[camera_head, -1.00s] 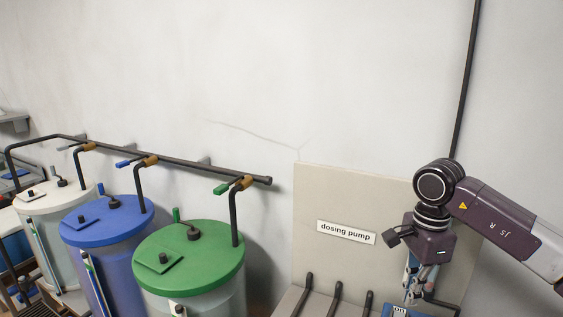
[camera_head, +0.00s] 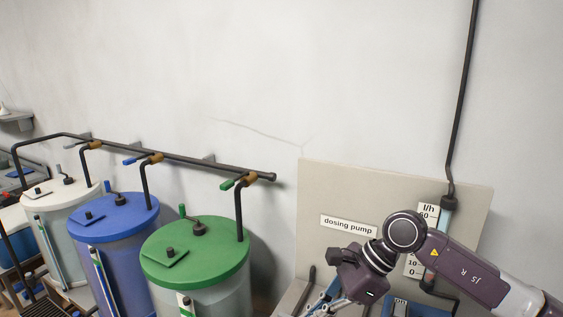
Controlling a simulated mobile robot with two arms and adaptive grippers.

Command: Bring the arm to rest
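My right arm (camera_head: 470,268) comes in from the right, in front of the dosing pump board. Its dark wrist (camera_head: 360,275) is tilted toward the lower left. My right gripper (camera_head: 328,300) is at the bottom edge of the view, over the shelf below the board. Only part of its fingers shows, so I cannot tell if it is open or shut. My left arm and gripper are out of view.
The beige dosing pump board (camera_head: 325,190) carries a label (camera_head: 348,226) and a flow tube marked l/h (camera_head: 445,217). A green-lidded tank (camera_head: 215,245), a blue-lidded tank (camera_head: 125,215) and a white tank (camera_head: 60,195) stand left, under a dark pipe (camera_head: 210,168).

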